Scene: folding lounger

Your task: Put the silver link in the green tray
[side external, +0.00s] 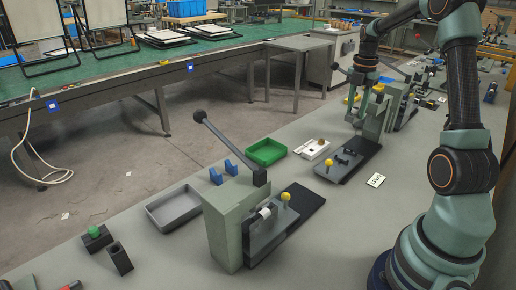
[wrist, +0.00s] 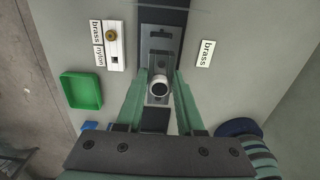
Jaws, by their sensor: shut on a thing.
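My gripper (wrist: 159,83) is shut on a small round piece with a pale silvery rim and a dark centre, which I take as the silver link (wrist: 159,92). In the wrist view it sits between the fingertips, over the dark fixture plate (wrist: 160,43). The green tray (wrist: 82,90) is to the left of the fingers, empty and apart from them. In the side external view my gripper (side external: 357,118) is raised above the bench, behind and right of the green tray (side external: 267,152). The held piece is too small to make out there.
A white holder (side external: 313,149) with labels and a brass ring stands between tray and fixture plate (side external: 347,160). A lever press (side external: 235,215), blue blocks (side external: 230,168) and a grey tray (side external: 173,208) stand nearer. A label card (side external: 375,180) lies right of the fixture.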

